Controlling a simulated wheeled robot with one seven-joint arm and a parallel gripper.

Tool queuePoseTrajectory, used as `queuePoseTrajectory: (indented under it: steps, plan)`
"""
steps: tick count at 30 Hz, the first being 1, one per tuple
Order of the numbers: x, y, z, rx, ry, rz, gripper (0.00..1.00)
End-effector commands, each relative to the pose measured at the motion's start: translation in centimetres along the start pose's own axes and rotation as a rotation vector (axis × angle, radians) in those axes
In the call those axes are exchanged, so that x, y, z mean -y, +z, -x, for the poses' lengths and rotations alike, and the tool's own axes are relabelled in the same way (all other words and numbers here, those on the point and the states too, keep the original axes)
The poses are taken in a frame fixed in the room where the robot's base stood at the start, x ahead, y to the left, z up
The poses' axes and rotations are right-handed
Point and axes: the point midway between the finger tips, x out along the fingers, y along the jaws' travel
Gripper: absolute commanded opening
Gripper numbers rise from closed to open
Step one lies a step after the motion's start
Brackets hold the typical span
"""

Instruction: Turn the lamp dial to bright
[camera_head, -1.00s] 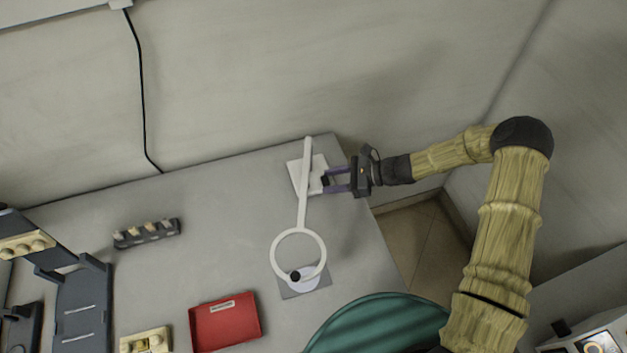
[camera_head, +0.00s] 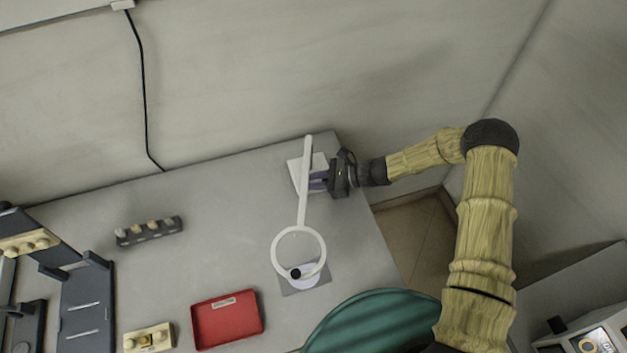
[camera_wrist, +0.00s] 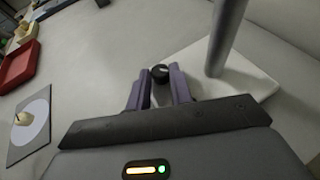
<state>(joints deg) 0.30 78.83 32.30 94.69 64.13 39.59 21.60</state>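The lamp (camera_head: 304,197) stands at the back right of the table, with a white square base, a white post and arm, and a ring-shaped head. Its black dial (camera_wrist: 160,72) sits at the edge of the white base (camera_wrist: 240,80) in the wrist view. My gripper (camera_head: 318,181) reaches in from the right, low over the base. In the wrist view its two purple fingers (camera_wrist: 158,88) stand apart on either side of the dial. I cannot tell whether they touch it. In the head view the fingers hide the dial.
The lamp post (camera_wrist: 225,35) rises close to the right finger. Under the ring lies a grey mat (camera_head: 318,281) with a pale disc and a small dark item.

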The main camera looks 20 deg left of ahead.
Motion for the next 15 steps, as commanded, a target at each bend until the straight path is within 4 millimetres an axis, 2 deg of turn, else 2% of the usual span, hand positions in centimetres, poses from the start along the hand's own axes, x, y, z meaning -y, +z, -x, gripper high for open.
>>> queuePoseTrajectory:
  steps: [8,15]
  plan:
    - [0.19,-0.08,-0.02,-0.001,0.02,0.013,0.0]
    - [0.46,-0.29,-0.17,-0.001,0.106,0.049,0.0]
